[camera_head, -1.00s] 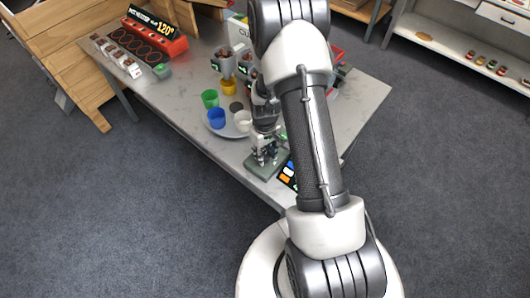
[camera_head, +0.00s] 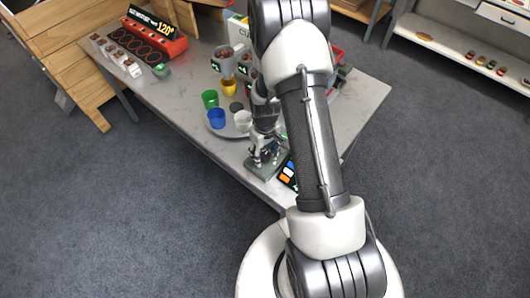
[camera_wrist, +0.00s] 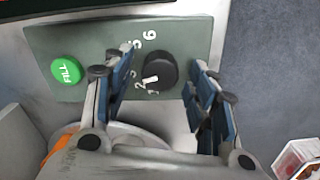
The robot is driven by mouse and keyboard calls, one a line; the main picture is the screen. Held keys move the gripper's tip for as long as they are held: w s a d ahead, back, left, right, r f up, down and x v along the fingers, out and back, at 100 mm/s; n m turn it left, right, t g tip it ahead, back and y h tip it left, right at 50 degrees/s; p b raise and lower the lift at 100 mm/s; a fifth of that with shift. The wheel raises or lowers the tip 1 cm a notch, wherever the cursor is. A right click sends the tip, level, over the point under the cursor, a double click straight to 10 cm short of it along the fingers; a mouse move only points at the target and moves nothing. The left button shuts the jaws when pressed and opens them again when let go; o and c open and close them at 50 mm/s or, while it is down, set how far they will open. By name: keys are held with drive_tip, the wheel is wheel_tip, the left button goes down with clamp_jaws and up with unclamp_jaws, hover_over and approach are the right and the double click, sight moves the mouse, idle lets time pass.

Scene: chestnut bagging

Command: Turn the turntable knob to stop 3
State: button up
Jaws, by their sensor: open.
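The black turntable knob (camera_wrist: 161,72) sits on a grey-green panel (camera_wrist: 90,40) in the wrist view. Its white pointer aims down-left, close to the printed 2, with 3 just above. My gripper (camera_wrist: 160,88) is open, with one finger on each side of the knob and gaps showing between. In the head view my gripper (camera_head: 265,148) is low over the panel (camera_head: 262,172) at the table's front edge. The arm partly hides it there. The turntable (camera_head: 222,130) carries green (camera_head: 210,98), blue (camera_head: 216,118), white and yellow cups.
A green FILL button (camera_wrist: 67,71) is on the same panel, left of the fingers. A dark pad with coloured buttons (camera_head: 288,174) lies right of the panel. A red roaster (camera_head: 155,40) stands at the table's far left. The table's right front is clear.

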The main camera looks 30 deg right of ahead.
sight(265, 155)
wheel_tip(265, 155, up, 12)
idle(0.4)
idle(0.4)
